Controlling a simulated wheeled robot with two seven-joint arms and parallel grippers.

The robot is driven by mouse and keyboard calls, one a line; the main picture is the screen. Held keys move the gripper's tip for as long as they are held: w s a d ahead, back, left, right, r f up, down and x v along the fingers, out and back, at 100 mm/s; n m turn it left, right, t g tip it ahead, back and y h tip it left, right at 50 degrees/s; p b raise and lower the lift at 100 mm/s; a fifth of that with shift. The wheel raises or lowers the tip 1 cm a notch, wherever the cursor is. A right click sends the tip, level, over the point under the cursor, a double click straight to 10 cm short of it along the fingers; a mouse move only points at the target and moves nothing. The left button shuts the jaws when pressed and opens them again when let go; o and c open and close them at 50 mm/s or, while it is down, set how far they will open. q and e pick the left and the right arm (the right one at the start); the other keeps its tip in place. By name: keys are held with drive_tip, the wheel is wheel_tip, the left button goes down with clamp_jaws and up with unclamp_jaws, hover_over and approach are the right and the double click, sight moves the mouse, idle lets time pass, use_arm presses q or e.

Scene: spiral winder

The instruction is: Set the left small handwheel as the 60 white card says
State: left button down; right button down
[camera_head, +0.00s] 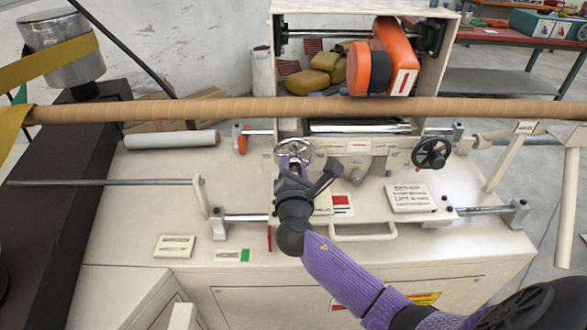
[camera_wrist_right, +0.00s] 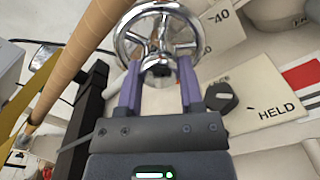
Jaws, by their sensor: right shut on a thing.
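The left small handwheel (camera_head: 293,152) is a chrome spoked wheel on the front of the cream machine; it fills the top middle of the right wrist view (camera_wrist_right: 157,38). My right gripper (camera_head: 293,163) reaches it from the front, and its purple fingers (camera_wrist_right: 160,80) stand on both sides of the wheel's hub, shut on it. White cards lie on the machine top: one at left (camera_head: 176,246), one with a green corner (camera_head: 232,256) and a larger one at right (camera_head: 410,198). Their print is too small to read in the head view. My left gripper is not in view.
A brown cardboard tube (camera_head: 200,109) crosses above the machine, behind the handwheel. A black handwheel (camera_head: 432,153) sits to the right. A black knob (camera_wrist_right: 221,97) is close to my right finger.

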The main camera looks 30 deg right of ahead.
drive_tip(key=shift+m, duration=0.3)
drive_tip(key=shift+c, duration=1.2)
unclamp_jaws()
drive_tip(key=p+v, duration=0.1)
drive_tip(key=v, duration=0.9)
drive_tip(key=shift+f, duration=0.1)
